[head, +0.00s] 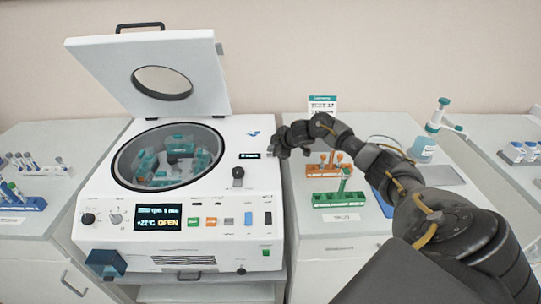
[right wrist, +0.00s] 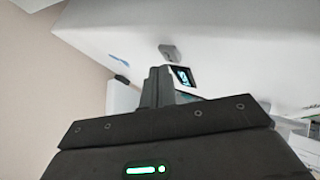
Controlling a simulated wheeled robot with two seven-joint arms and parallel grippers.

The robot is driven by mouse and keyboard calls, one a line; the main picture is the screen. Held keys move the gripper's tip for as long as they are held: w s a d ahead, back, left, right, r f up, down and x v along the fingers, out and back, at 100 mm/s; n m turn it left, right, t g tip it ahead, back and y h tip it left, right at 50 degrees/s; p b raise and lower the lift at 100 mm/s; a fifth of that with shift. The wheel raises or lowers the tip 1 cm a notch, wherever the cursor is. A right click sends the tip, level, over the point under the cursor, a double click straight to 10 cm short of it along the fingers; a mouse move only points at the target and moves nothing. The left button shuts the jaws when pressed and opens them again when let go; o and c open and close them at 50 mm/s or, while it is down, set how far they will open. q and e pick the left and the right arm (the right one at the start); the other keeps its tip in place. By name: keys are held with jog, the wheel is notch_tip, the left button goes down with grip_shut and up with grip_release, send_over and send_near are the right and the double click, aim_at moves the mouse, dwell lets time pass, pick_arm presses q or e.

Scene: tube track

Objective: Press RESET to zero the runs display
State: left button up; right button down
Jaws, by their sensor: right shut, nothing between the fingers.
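The white centrifuge (head: 226,194) stands with its lid (head: 157,75) up. A small dark display (head: 249,156) is on its top right panel, with a lit readout too small to read; a small lit display (right wrist: 183,76) also shows close by the fingers in the right wrist view. My right gripper (head: 275,147) is shut and empty, just right of the small display at the machine's right edge. Its fingers (right wrist: 158,86) cover part of the panel in the wrist view. I cannot make out the RESET label. Whether the fingertips touch anything is unclear. My left gripper is out of view.
The front panel has a larger screen (head: 158,218) reading OPEN and several coloured buttons. A dark knob (head: 238,173) stands in front of the small display. Orange (head: 323,170) and green (head: 341,199) tube racks and a bottle (head: 424,149) are on the right bench around my arm.

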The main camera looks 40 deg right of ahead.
jog(key=shift+f, duration=0.7)
dwell(0.8)
jog(key=shift+r, duration=0.1)
jog(key=shift+r+p, duration=0.7)
jog(key=shift+r, duration=0.05)
notch_tip(320, 180, up, 5)
jog(key=p, duration=0.5)
jog(key=shift+r, duration=0.1)
dwell(0.6)
